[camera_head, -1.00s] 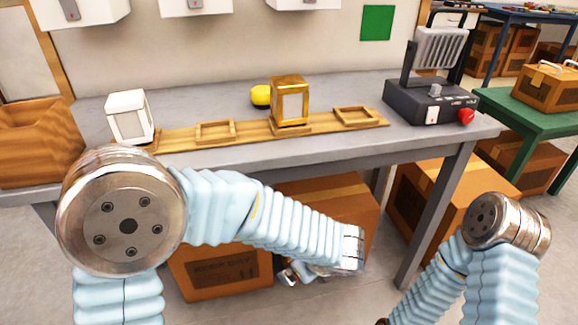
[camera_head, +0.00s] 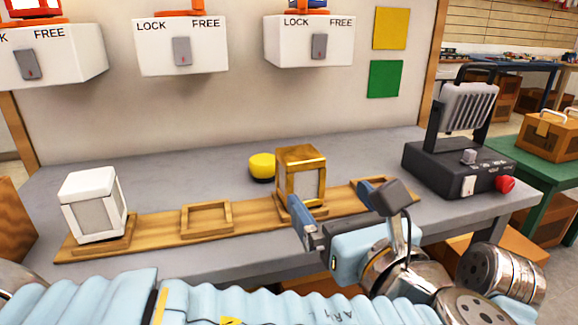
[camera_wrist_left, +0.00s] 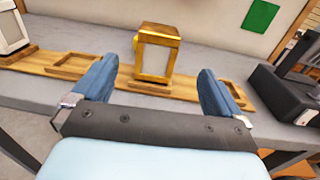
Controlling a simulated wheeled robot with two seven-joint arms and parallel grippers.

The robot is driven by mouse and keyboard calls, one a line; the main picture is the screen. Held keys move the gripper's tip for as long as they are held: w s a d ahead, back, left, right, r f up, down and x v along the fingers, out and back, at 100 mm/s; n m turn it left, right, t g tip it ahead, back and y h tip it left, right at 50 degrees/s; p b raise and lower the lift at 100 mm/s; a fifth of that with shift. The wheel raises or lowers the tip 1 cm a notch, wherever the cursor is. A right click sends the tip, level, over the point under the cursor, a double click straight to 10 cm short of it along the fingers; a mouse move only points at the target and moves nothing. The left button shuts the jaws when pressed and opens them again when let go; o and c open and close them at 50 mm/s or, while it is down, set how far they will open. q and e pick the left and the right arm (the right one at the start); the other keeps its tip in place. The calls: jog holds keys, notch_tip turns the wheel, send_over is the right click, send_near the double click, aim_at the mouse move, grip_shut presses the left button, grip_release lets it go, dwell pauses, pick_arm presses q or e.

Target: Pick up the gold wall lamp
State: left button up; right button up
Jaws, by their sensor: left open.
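The gold wall lamp (camera_head: 300,173) stands upright on the wooden board (camera_head: 158,228) on the grey table. It is a gold box frame with pale panels. In the left wrist view the gold lamp (camera_wrist_left: 157,52) is ahead, centred between the fingers. My left gripper (camera_head: 338,207) is open and empty, just in front of the lamp, with its blue fingers pointing towards it. The open fingers also show in the left wrist view (camera_wrist_left: 156,84). I cannot tell that either finger touches the lamp. My right gripper is not in view; only my right arm's metal joint shows at the lower right.
A white lamp (camera_head: 95,207) stands at the board's left end. An empty wooden frame (camera_head: 206,218) lies between the lamps. A yellow round object (camera_head: 262,166) sits behind the gold lamp. A black device (camera_head: 455,168) with a red button stands right. White LOCK/FREE boxes (camera_head: 182,47) hang on the wall.

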aim_at(309, 171)
pick_arm(q)
jog(key=x, duration=0.8)
jog(key=shift+w+a+r, duration=0.15)
jog(key=shift+w+a, duration=0.05)
jog(key=shift+w, duration=0.05)
jog(key=x, duration=0.5)
jog(key=shift+w+a+r, duration=0.25)
jog(key=shift+w, duration=0.1)
jog(key=shift+c, duration=0.5)
